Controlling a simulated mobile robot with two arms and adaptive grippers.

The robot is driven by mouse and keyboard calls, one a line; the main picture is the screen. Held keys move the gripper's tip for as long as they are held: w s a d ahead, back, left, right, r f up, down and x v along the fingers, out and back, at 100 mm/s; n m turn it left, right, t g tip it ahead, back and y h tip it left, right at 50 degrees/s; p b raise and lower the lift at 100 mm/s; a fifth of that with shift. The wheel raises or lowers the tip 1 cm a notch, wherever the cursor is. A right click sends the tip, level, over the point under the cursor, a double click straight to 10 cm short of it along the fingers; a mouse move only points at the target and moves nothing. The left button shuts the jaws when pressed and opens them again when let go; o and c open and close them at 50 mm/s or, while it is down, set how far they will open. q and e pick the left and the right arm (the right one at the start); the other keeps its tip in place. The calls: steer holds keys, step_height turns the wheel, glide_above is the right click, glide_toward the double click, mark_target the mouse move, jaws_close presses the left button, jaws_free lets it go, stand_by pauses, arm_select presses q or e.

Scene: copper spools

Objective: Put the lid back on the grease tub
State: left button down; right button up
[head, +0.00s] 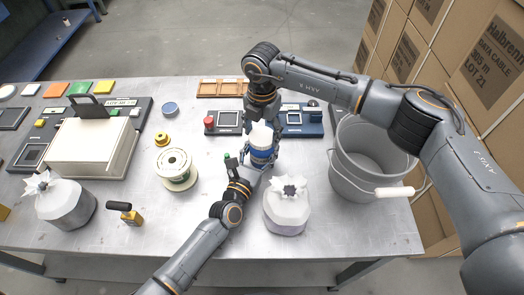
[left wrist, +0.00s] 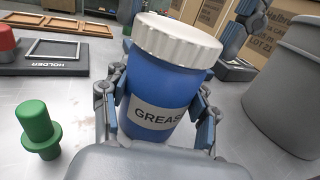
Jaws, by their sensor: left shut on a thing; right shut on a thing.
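The blue grease tub (left wrist: 150,90) stands upright but leans slightly in the left wrist view, with its label facing me. It also shows in the head view (head: 262,155). The white ribbed lid (left wrist: 178,38) sits at the tub's mouth with no clear gap; whether it is fully seated I cannot tell. The lid also shows in the head view (head: 261,135). My left gripper (left wrist: 157,125) is shut around the tub's body from the near side. My right gripper (head: 262,122) reaches in from the far side, shut on the lid; its fingertips are partly hidden.
A grey bucket (head: 343,175) stands to the right. A white-topped bag (head: 287,206) is near the front, close to my left arm. A green plug (left wrist: 38,130) and a spool (head: 176,178) are left of the tub. Holder trays (head: 302,119) lie behind.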

steer(key=o, duration=1.3)
steer(key=shift+r, duration=2.3)
steer(key=shift+c, duration=0.6)
